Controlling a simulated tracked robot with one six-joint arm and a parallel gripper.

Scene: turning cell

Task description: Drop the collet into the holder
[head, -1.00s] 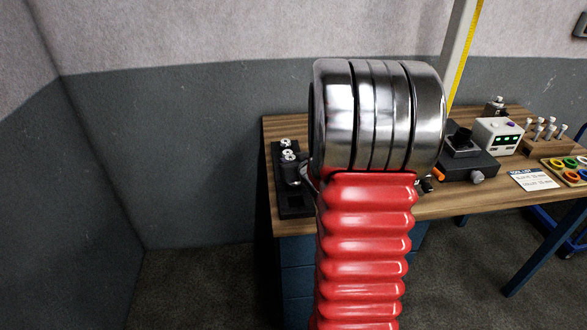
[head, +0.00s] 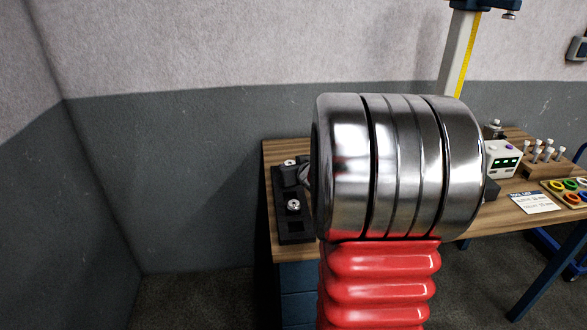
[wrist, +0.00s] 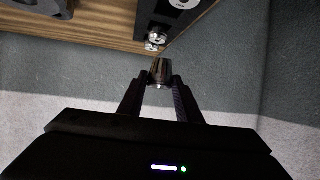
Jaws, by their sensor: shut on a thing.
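In the wrist view, my gripper (wrist: 160,80) is shut on a collet (wrist: 161,69), a small tapered metal piece held between the fingertips. The black holder (wrist: 150,10) lies beyond it, near the bench edge at the top of the picture. In the head view, the holder (head: 295,238) lies along the left end of the bench, with a silver piece (head: 293,204) seated in it and an open dark slot in front. My arm hides most of my gripper there. I cannot tell the held collet apart in that view.
The wooden bench (head: 273,152) carries a white device (head: 503,160), a block of upright tools (head: 546,157), a tray of coloured rings (head: 572,190) and a paper card (head: 533,203) at right. Walls stand behind and left.

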